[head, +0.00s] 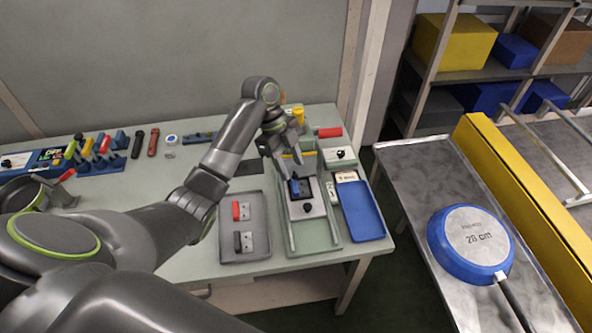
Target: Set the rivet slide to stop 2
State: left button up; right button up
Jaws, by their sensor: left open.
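A green fixture with two long rails (333,226) stands on the bench right of centre. Between its rails is a light plate with a dark blue block (296,188) and a black knob (307,207). I take this to be the rivet slide, but no stop numbers are readable, so I cannot tell its stop. My left gripper (284,160) is open and empty over the far part of the fixture, beyond the knob. Its fingers point down toward the block; I cannot tell whether they touch anything. My arm hides part of the bench. My right gripper is not in view.
A grey tray (245,256) with red and black parts lies left of the fixture. A blue tray (361,211) and a small white box with a black knob (340,154) are to its right. A blue pan (470,243) lies upside down on the conveyor (415,176).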

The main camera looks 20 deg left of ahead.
pick_arm(q)
jog(key=shift+p+v, duration=1.2)
jog(key=shift+v, duration=0.9)
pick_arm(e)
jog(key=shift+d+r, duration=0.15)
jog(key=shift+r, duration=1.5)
